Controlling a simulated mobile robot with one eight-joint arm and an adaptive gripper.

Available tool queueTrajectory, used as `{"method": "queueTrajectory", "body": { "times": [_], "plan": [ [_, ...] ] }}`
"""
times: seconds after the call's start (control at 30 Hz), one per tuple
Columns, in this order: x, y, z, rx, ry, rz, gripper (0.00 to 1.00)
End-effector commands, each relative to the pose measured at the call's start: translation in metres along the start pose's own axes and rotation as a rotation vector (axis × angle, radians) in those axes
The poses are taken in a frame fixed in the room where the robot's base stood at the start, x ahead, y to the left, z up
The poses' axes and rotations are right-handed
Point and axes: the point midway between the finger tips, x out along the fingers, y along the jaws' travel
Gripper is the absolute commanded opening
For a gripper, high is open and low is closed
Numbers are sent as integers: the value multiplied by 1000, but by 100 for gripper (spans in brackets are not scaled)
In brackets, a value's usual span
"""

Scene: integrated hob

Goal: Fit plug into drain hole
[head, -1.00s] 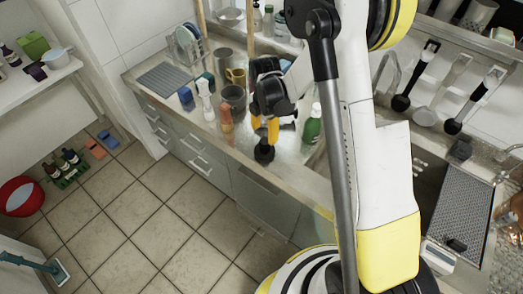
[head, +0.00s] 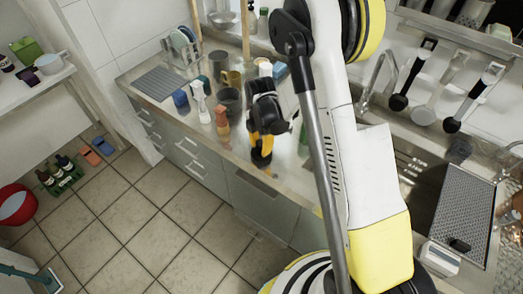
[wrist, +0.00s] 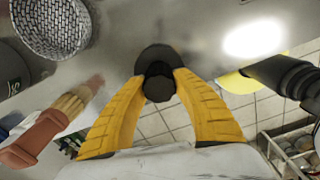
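My gripper (head: 261,148) is over the front edge of the metal worktop, its yellow fingers pointing down. In the wrist view the fingers (wrist: 160,84) close from both sides on the knob of a black round plug (wrist: 155,58). The plug's wide disc lies beyond the fingertips; in the head view it is a dark shape (head: 261,159) at their lower end. The sink (head: 412,178) is to the right, partly behind my arm. I cannot make out the drain hole in either view.
Several bottles, cups and a dish rack (head: 184,48) crowd the worktop's left. A perforated tray (head: 463,212) lies right of the sink. The floor in front is open.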

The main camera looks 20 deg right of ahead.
Motion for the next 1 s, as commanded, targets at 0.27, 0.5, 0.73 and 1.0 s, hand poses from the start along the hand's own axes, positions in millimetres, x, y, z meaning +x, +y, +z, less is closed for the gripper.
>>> {"method": "queueTrajectory", "body": {
  "times": [0.27, 0.5, 0.73, 1.0],
  "plan": [
    [0, 0, 0, 0, 0, -1, 2],
    [-13, 0, 0, 0, 0, -1, 2],
    [-52, -11, 7, 5, 0, -1, 2],
    [-88, -65, 39, 5, 0, -1, 2]
  ]
}}
